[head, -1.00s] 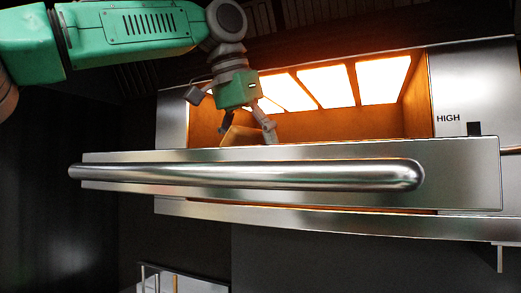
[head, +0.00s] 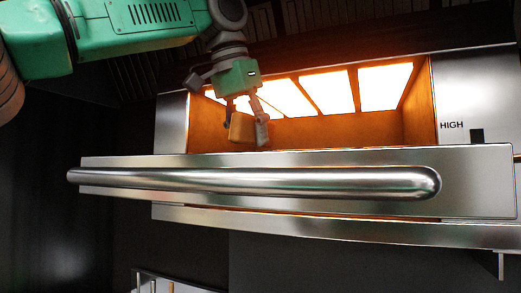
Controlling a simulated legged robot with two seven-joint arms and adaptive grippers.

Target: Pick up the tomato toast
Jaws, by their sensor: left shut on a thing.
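My left gripper (head: 249,118) reaches from the upper left into the lit opening of the steel warmer. It is shut on a tan, bread-coloured piece, taken as the tomato toast (head: 241,127). The toast hangs steeply tilted between the fingers, just behind and above the drawer front's top edge. Its topping cannot be made out from this side. My right gripper is not in view.
The warmer's steel drawer front (head: 480,180) and its long bar handle (head: 250,180) lie in front of the gripper. Glowing heater panels (head: 384,87) are behind it. The drawer's floor is hidden. A rack (head: 165,283) shows at the lower left.

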